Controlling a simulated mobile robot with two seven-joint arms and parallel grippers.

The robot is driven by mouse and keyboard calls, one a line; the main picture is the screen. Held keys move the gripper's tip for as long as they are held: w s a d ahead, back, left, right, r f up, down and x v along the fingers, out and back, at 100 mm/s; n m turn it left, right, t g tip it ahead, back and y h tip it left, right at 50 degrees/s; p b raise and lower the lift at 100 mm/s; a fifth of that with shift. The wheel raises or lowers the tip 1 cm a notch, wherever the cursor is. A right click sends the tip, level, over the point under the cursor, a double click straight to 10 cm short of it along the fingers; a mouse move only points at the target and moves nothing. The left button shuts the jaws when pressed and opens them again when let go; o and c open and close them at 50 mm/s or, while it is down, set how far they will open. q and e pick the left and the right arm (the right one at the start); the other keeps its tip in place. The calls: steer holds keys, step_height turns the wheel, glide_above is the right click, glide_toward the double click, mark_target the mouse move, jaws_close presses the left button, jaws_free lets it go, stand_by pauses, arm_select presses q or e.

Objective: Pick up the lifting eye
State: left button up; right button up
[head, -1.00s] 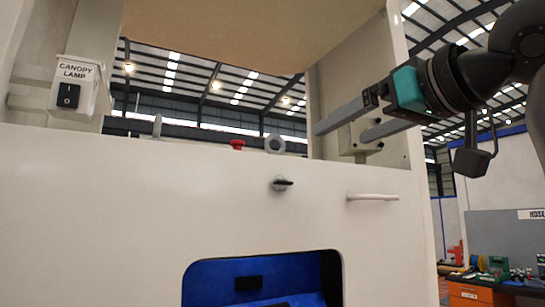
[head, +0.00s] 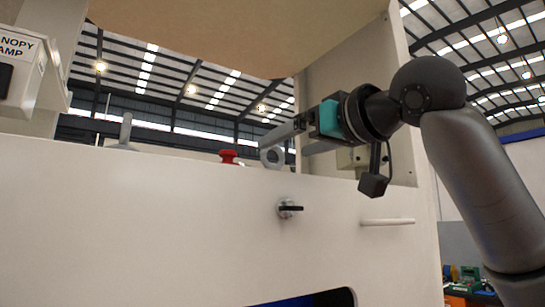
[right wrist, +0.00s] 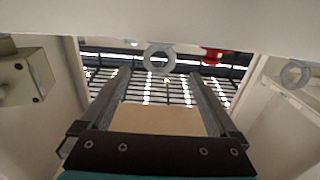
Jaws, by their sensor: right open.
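The lifting eye is a grey ring (head: 265,158) standing upright on the top edge of the white panel, right of a red knob (head: 228,157). It also shows in the right wrist view as a ring (right wrist: 147,58) near the top middle. My right gripper (head: 279,145) is open, its fingers pointing left with the tips close to the ring. In the right wrist view the ring lies between the lines of the two fingers (right wrist: 159,76), around their tips. Nothing is held; whether the fingers touch it I cannot tell. My left gripper is out of view.
A grey upright piece (head: 125,132) stands farther left on the ledge. The switch box (head: 22,70) is at the left edge. A black-handled knob (head: 288,208) and a white bar handle (head: 387,222) stick out from the panel front. A beige box (head: 352,158) sits behind my gripper.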

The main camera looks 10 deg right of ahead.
mark_target(275, 168)
steer(key=shift+w+a, duration=0.25)
steer(key=shift+w, duration=0.3)
steer(key=p+x, duration=0.2)
steer(key=x, duration=0.2)
steer(key=shift+w+f+p, duration=0.1)
steer(key=shift+w+p, duration=0.05)
steer(key=shift+p, duration=0.2)
steer(key=shift+w+a, duration=0.15)
steer(key=shift+w, duration=0.25)
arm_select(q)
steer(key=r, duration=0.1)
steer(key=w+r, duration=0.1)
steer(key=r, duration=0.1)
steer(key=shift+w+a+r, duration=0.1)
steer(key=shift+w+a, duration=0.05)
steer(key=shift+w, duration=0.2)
arm_select(e)
steer(key=shift+f, duration=0.1)
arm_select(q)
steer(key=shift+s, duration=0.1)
arm_select(e)
steer(key=shift+c, duration=0.7)
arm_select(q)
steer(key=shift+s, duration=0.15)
arm_select(e)
steer(key=shift+s, duration=0.1)
jaws_close()
